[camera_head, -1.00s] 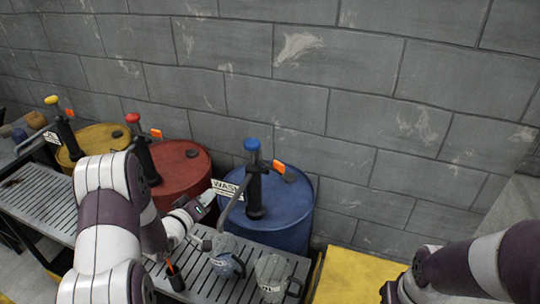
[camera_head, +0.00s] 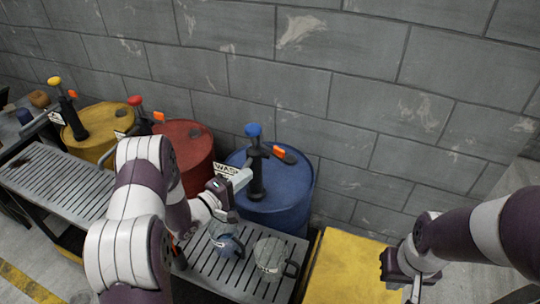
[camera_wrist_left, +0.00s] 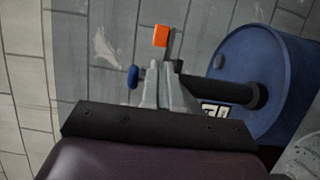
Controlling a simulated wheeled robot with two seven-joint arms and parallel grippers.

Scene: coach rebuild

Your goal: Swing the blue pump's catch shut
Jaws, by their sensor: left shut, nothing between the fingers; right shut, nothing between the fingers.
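The blue pump (camera_head: 256,172) stands upright on the blue drum (camera_head: 290,208), with a blue knob (camera_head: 253,130) on top. Its orange-tipped catch (camera_head: 279,152) sticks out to the right of the pump head. My left gripper (camera_head: 245,176) is shut and empty, its fingertips close by the pump's upper body on the left. In the left wrist view the fingers (camera_wrist_left: 161,75) point toward the orange tab (camera_wrist_left: 160,36), with the blue knob (camera_wrist_left: 133,77) to their left. Contact cannot be told. My right gripper (camera_head: 412,290) is shut and empty at the lower right, far from the pump.
Yellow (camera_head: 102,122) and red (camera_head: 187,142) drums with similar pumps stand to the left. A slatted bench (camera_head: 255,291) holds two clear jugs (camera_head: 270,254) below my left gripper. A white label hangs by the blue pump. A yellow surface (camera_head: 350,270) lies right; a block wall stands behind.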

